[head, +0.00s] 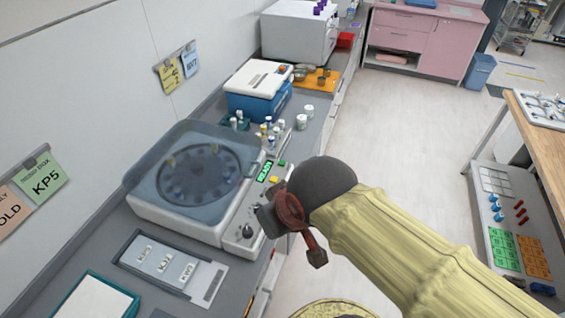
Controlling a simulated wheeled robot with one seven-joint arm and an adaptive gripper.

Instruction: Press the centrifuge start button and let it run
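The centrifuge (183,221) stands on the left counter. Its tinted, see-through lid (140,185) is down over a round rotor (200,170) with several tubes in it. On its right side is a control panel with a lit green display (265,171) that seems to read READY. Near the display are a green button (282,163), a yellow button (274,179) and a dark knob (247,231). My gripper (291,236) hangs over the panel's right edge and hides part of it. I cannot tell whether it touches the panel or how far its fingers are apart.
Behind the centrifuge are vials in a rack (270,138), white-capped jars (302,121) and a blue-and-white cooler (257,92). A tray with labelled cards (215,285) lies in front. The floor (410,130) to the right is clear up to a wooden table (540,140).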

